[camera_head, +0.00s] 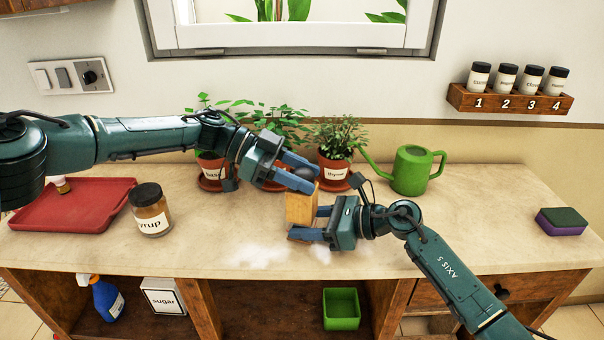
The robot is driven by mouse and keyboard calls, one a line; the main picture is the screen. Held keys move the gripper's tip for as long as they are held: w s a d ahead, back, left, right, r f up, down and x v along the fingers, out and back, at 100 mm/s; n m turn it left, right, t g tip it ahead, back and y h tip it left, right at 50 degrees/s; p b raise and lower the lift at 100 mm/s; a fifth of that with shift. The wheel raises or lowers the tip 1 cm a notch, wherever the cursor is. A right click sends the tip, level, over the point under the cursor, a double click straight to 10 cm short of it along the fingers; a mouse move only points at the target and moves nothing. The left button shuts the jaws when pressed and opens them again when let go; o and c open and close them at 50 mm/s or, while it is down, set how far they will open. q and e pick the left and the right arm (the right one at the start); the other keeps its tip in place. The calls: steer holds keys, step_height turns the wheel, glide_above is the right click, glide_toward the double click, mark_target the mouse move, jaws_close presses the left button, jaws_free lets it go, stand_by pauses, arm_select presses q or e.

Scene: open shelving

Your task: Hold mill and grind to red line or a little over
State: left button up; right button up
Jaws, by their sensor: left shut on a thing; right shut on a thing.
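A wooden mill (299,208) stands near the middle of the counter, between my two grippers. My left gripper (304,173) is shut on the mill's dark, rounded top. My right gripper (309,222) is shut on the mill's wooden body, coming in from the right. The fingers hide parts of the mill. I cannot see a red line or how much ground material there is.
Potted herbs (335,165) and a green watering can (413,169) stand behind the grippers. A syrup jar (150,210) and red tray (75,206) are at left, a sponge (562,221) at right. White powdery patches (252,256) lie in front.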

mark_target(302, 171)
arm_select(q)
steer(key=shift+d+r+m+g+y, duration=0.15)
steer(key=shift+m+g+y, duration=0.25)
steer(key=shift+m+g, duration=1)
steer(key=shift+g, duration=0.4)
steer(key=o, duration=1)
steer(key=shift+a, duration=0.2)
step_height(302, 171, up, 10)
steer(key=shift+s+f, duration=0.1)
steer(key=shift+c, duration=0.2)
